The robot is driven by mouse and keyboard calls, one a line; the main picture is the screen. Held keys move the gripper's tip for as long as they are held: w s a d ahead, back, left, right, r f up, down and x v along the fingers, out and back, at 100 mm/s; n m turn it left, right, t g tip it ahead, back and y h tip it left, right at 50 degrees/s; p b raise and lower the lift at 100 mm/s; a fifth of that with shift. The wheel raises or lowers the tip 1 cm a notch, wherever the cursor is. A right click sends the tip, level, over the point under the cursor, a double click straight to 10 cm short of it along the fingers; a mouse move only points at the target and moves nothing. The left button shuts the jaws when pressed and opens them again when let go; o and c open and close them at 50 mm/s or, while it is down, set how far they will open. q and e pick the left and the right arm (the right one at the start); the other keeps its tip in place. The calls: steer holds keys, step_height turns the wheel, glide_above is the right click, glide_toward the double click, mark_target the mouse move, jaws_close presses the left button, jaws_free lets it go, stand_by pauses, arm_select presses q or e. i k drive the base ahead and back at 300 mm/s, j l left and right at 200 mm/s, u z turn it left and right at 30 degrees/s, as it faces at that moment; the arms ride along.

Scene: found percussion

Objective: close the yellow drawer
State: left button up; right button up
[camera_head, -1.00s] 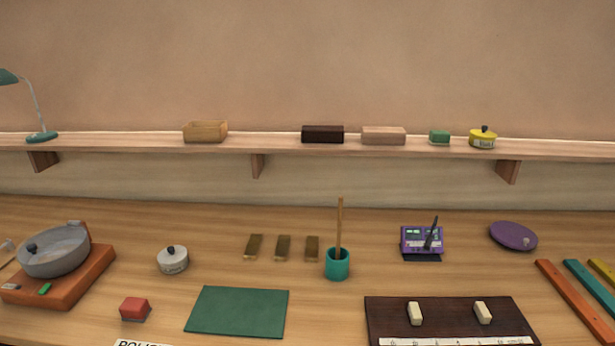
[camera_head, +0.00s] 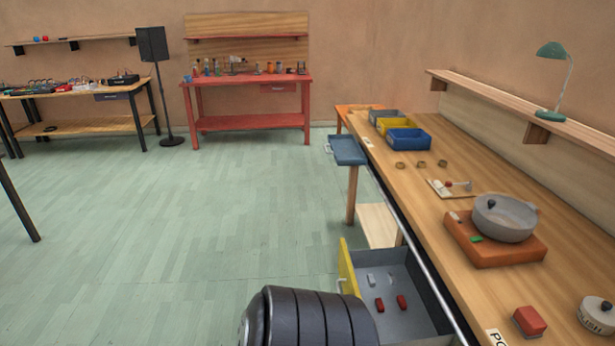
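The yellow drawer (camera_head: 347,269) stands pulled out from under the long wooden workbench, at the lower middle of the head view. Its yellow front faces left and its grey inside shows. Two red pieces (camera_head: 390,303) and small light grey pieces (camera_head: 381,279) lie in it. A dark ribbed part of my own body at the bottom edge hides the drawer's near corner. Neither of my grippers shows, so I cannot see where they are relative to the drawer.
The workbench (camera_head: 435,213) fills the right side, with a turntable-like orange base (camera_head: 492,243) and a grey pan on it. A blue drawer or tray (camera_head: 348,150) juts out farther along. Green floor (camera_head: 200,230) lies clear to the left. A red bench (camera_head: 247,82) stands behind.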

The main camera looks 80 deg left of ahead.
mark_target(413, 325)
steer(key=u, duration=2.15)
